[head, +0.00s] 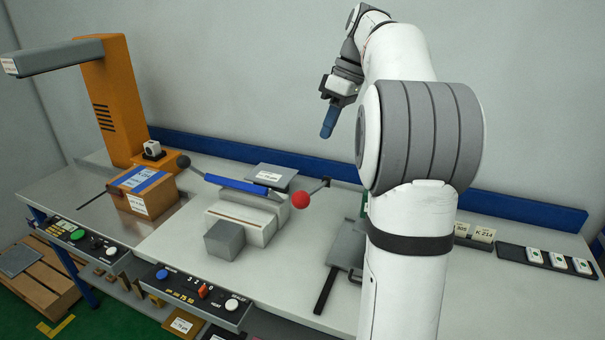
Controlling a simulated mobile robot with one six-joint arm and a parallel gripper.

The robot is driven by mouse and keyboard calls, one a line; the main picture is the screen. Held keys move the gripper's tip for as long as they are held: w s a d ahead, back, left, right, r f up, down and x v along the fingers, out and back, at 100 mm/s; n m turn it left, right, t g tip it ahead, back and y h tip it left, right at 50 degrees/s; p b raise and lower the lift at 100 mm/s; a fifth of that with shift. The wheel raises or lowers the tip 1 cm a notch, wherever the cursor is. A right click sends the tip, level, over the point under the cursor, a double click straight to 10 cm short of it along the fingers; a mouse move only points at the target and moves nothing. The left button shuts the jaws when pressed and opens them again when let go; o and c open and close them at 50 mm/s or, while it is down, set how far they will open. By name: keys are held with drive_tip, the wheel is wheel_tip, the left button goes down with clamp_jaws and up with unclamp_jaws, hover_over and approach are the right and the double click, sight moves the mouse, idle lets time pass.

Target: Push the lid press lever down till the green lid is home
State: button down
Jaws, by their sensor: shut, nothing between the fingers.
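My gripper (328,134) is raised above the back of the bench, its blue fingers shut and empty, pointing down. It is apart from everything on the bench. A lever with a red ball knob (300,200) and a short dark rod stands below it and to the left. A second lever, a blue bar (235,184) with a black ball knob, lies over a pale block. I cannot tell from this view which one is the lid press lever. A green sliver (363,204) shows beside my arm; whether it is the green lid is unclear. My arm hides what lies behind it.
An orange post (109,100) with a grey overhanging arm and a taped carton (145,194) stand at left. A grey block (224,240) sits in front of the pale block. Button panels (196,297) line the front edge. A card tray (545,262) lies at right.

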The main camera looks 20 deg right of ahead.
drive_tip(key=shift+w, duration=0.15)
drive_tip(key=x, duration=1.4)
drive_tip(key=shift+d+p, duration=0.15)
drive_tip(key=shift+p, duration=0.15)
drive_tip(key=shift+f, duration=0.1)
